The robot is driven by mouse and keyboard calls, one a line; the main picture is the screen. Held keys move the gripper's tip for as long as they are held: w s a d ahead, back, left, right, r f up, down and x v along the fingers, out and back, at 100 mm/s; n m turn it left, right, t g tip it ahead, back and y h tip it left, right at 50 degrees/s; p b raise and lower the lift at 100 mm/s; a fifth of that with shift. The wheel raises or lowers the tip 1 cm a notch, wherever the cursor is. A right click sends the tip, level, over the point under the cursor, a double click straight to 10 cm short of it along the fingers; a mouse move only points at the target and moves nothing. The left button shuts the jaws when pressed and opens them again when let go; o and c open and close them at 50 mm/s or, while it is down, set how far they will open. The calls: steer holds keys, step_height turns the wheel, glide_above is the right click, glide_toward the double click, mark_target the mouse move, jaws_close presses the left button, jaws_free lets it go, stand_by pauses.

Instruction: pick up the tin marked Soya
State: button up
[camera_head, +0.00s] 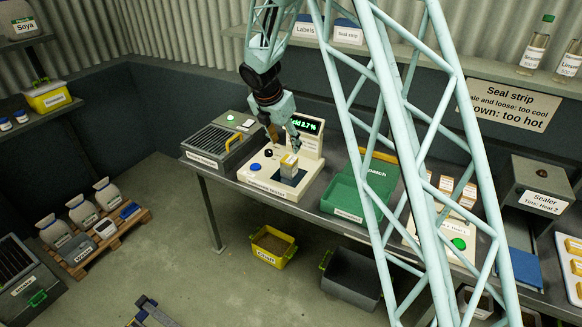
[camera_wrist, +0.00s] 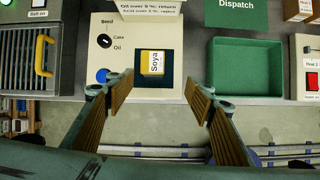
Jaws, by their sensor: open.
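The tin marked Soya (camera_wrist: 152,63), with a yellow and white label, sits on the dark square pad of a cream tester (camera_wrist: 112,72). In the head view a small yellow and white tin (camera_head: 289,164) stands on the tester's pad (camera_head: 284,188). My gripper (camera_wrist: 148,90) is open and empty in the wrist view, its fingers spread on either side of the tin's line and below it in the picture. In the head view my gripper (camera_head: 283,132) hangs just above the tin, apart from it.
A green Dispatch tray (camera_wrist: 248,68) stands right of the tester. A grey unit with a yellow handle (camera_wrist: 40,52) stands left. The tester's display housing (camera_head: 305,125) rises behind the tin. A container also marked Soya (camera_head: 24,28) is on the upper left shelf.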

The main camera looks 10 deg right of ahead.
mark_target(288, 161)
steer(key=shift+n, duration=0.7)
steer(key=shift+w+a+f, duration=0.1)
steer(key=shift+w+f, duration=0.5)
steer(key=shift+f, duration=0.3)
steer(key=shift+w+a+f, duration=0.1)
steer(key=shift+w+f, duration=0.45)
steer(key=shift+f, duration=0.3)
steer(key=shift+d+f, duration=0.1)
steer(key=shift+b+x, duration=0.4)
steer(key=shift+x, duration=3.8)
steer(key=shift+b+x, duration=0.35)
steer(key=shift+x, duration=2.25)
steer(key=shift+w, duration=0.15)
steer(key=c, duration=1.2)
steer(key=shift+o, duration=0.2)
steer(key=shift+r, duration=0.25)
